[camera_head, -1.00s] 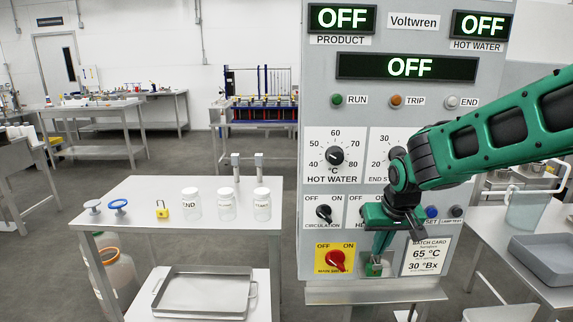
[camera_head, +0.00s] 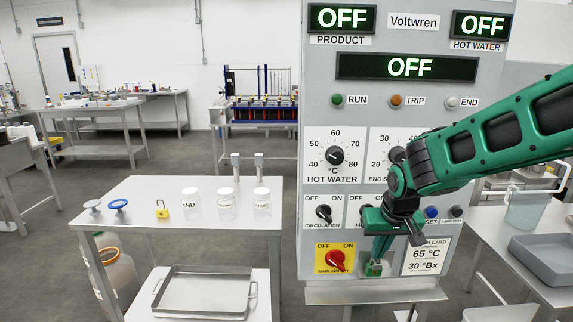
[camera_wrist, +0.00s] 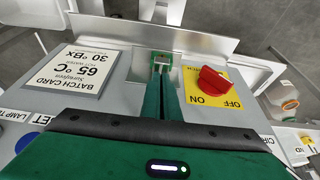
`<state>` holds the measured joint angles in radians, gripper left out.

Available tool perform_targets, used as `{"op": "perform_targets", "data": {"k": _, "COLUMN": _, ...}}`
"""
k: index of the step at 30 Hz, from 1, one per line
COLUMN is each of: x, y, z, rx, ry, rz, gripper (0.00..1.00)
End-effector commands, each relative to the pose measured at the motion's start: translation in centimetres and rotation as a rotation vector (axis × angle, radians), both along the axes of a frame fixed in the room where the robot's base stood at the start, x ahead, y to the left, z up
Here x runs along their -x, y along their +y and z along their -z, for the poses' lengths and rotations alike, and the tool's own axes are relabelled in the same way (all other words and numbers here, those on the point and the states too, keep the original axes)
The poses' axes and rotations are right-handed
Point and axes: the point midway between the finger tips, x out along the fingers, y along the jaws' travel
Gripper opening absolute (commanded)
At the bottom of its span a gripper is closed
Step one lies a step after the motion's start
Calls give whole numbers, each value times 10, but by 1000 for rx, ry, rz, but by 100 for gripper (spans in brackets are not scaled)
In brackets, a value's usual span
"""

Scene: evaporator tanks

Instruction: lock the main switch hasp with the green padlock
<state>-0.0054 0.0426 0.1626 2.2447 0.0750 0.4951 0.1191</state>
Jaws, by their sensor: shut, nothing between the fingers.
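The main switch is a red knob (camera_head: 336,261) on a yellow plate marked OFF and ON, low on the grey panel. It also shows in the wrist view (camera_wrist: 213,79).
A yellow padlock (camera_head: 162,210) stands on the left steel table (camera_head: 140,195), near several lidded jars (camera_head: 227,205). The batch card (camera_head: 428,257) is right of my gripper. A ledge (camera_head: 375,294) juts out below the panel. A grey tray (camera_head: 548,252) is at right.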

Motion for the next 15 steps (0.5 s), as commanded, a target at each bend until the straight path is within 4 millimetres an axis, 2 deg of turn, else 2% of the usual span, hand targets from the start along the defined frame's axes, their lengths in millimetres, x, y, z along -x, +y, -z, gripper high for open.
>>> {"op": "perform_targets", "data": {"k": 10, "x": 0, "y": 0, "z": -1, "rx": 0, "ry": 1, "rz": 0, "gripper": 2}}
{"op": "perform_targets", "data": {"k": 15, "x": 0, "y": 0, "z": -11, "rx": 0, "ry": 0, "rz": 0, "gripper": 2}}
